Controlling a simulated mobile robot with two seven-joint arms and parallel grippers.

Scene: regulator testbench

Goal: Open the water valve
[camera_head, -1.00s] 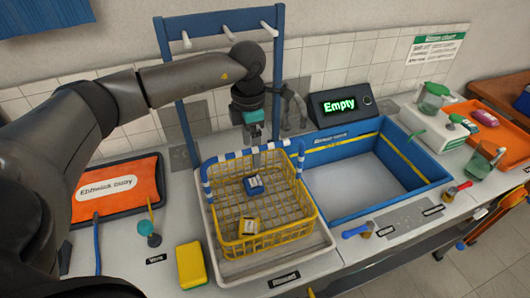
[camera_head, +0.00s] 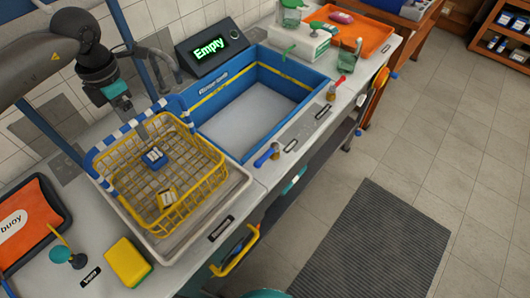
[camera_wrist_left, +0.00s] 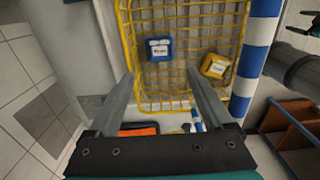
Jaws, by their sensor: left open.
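Two small valves stand on the bench's front ledge before the blue basin. One has a blue handle (camera_head: 266,156) and the other a red handle (camera_head: 337,86). The labels beside them are too small to read, so I cannot tell which is the water valve. My left gripper (camera_head: 128,112) is high at the left, over the back of the yellow wire basket (camera_head: 195,202), well away from both valves. In the left wrist view its two fingers (camera_wrist_left: 168,85) are apart with nothing between them. My right gripper is not recognisable in view.
The blue basin (camera_head: 205,115) looks empty, and a display (camera_head: 212,47) behind it reads "Empty". The basket holds a blue block (camera_head: 154,157) and a yellow one (camera_head: 167,197). A yellow sponge (camera_head: 128,262) lies in front. An orange tray (camera_head: 362,32) is farther right.

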